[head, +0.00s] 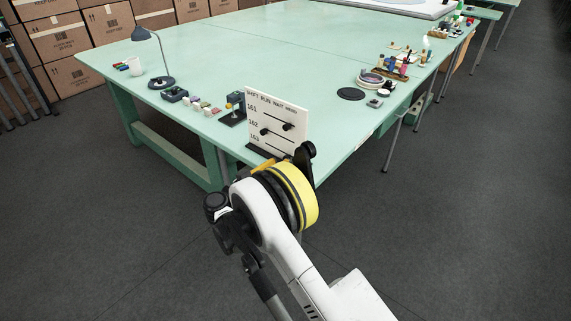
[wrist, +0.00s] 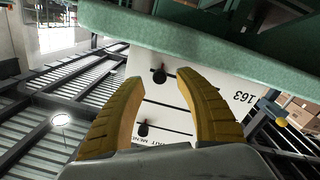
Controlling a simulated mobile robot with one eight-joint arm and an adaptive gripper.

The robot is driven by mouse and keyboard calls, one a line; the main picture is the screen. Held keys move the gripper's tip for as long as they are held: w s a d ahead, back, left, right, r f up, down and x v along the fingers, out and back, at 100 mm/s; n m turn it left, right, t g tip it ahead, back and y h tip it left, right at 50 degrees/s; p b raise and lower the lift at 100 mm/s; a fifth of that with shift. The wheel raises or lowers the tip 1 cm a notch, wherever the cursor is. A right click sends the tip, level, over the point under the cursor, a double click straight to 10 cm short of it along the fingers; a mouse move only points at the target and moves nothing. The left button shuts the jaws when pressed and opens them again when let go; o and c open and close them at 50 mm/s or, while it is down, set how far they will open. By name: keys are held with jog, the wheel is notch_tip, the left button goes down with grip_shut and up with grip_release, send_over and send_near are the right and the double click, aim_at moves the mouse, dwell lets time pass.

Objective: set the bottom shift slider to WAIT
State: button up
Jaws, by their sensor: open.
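The white shift board (head: 274,110) stands upright near the table's front corner, headed SHIFT, RUN, WAIT, MEND, with rows 161, 162 and 163. The 161 row's black knob (head: 289,126) is right of the 162 row's knob (head: 265,132). The bottom 163 row is mostly hidden by my arm in the head view. My gripper (wrist: 160,79) is open in front of the board. In the wrist view one black knob (wrist: 158,76) shows between the yellow fingertips, with no clear contact. Another knob (wrist: 143,129) lies lower, between the fingers. Knob depth is unclear.
The board stands on the green table (head: 230,60). A small dark stand (head: 234,112) and small colored items are left of it. A black disc (head: 351,94) lies to the right. A desk lamp (head: 160,60) is farther left. Table around the board is partly clear.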

jog(key=shift+b+x, duration=0.3)
jog(key=shift+x, duration=1.25)
